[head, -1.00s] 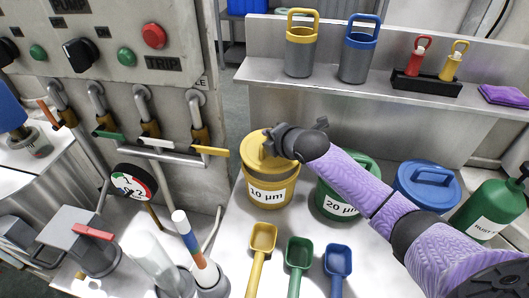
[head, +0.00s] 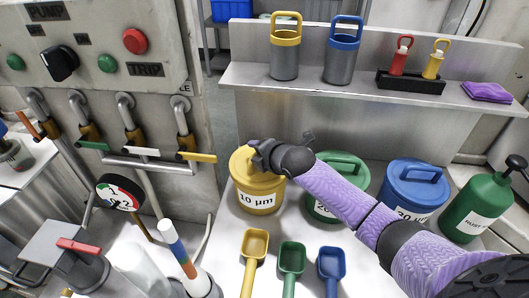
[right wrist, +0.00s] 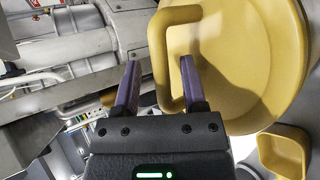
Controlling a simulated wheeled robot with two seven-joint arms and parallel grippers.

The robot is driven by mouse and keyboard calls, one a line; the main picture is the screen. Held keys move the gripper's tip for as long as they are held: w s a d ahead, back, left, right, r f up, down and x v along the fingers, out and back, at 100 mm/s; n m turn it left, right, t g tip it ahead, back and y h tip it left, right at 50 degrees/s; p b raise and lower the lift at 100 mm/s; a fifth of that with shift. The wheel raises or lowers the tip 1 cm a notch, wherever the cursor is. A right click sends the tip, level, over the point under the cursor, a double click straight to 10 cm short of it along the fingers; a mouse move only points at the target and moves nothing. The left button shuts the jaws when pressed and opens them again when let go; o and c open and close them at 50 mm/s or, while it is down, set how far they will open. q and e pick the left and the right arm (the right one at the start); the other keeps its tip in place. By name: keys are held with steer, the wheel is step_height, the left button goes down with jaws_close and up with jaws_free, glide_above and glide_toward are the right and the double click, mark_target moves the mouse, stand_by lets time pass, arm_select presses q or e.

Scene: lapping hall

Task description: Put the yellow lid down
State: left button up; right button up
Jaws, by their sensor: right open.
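The yellow lid (head: 241,163) sits on top of the yellow tub marked 10 µm (head: 258,200) and looks level. Its raised loop handle (right wrist: 163,62) shows large in the right wrist view, with the lid's round top (right wrist: 245,60) behind it. My right gripper (head: 268,152) is at the lid's handle. In the right wrist view its two fingers (right wrist: 160,85) are apart, with the handle's bar between them and one finger over the loop's opening. Contact with the bar cannot be told. My right gripper hides part of the lid in the head view. My left gripper is not in view.
A green-lidded tub (head: 343,165) and a blue-lidded tub (head: 415,185) stand to the right, partly behind my right arm. Yellow, green and blue scoops (head: 291,262) lie in front. A shelf (head: 340,85) with canisters runs behind. Valves and a gauge (head: 119,193) are at left.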

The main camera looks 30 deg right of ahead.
steer(key=p+v, duration=0.4)
steer(key=v, duration=0.7)
steer(key=shift+s+r, duration=0.25)
steer(key=shift+s, duration=0.1)
